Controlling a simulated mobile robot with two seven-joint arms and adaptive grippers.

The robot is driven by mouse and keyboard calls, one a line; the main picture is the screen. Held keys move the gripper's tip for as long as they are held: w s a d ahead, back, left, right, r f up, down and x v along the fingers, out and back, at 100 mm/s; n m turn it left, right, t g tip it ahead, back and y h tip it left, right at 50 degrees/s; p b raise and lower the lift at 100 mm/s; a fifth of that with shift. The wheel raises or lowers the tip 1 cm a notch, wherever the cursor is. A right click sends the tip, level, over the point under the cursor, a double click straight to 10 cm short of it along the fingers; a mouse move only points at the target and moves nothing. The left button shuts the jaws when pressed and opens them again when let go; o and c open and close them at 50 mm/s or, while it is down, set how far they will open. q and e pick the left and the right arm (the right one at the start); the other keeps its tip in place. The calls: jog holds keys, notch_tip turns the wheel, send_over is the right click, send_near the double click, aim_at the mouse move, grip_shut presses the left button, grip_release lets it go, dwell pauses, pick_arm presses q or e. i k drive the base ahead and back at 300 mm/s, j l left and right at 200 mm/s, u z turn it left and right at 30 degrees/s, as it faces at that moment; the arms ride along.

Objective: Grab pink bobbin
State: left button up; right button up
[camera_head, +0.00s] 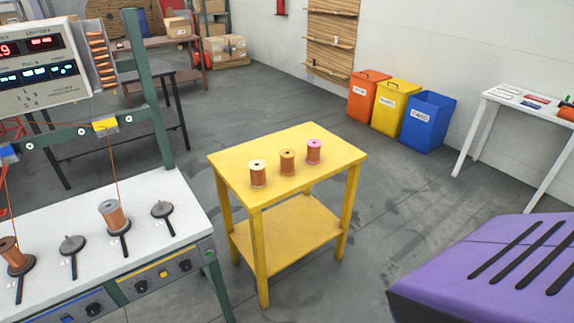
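The pink bobbin (314,152) stands upright on the yellow table (242,158), the rightmost of three in a slanting row. It has a pink top flange and copper-coloured winding. A bobbin with a tan-orange top (287,162) stands in the middle of the row. A bobbin with a cream top (258,174) stands at the left, nearest the table's front edge. Neither of my grippers is in view.
The strander bench (160,223) with spindles and bobbins stands at the left. Orange (367,97), yellow (393,106) and blue (425,122) bins line the wall. A white table (507,100) stands at the right. A purple slotted surface (490,262) fills the lower right. Floor around the yellow table is clear.

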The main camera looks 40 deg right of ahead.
aim_at(313, 145)
jog(key=z, duration=1.35)
jog(key=i+j+z, duration=0.2)
jog(key=i+z, duration=0.15)
jog(key=i, duration=0.15)
jog(key=i+j+z, duration=0.3)
jog(key=i, duration=0.15)
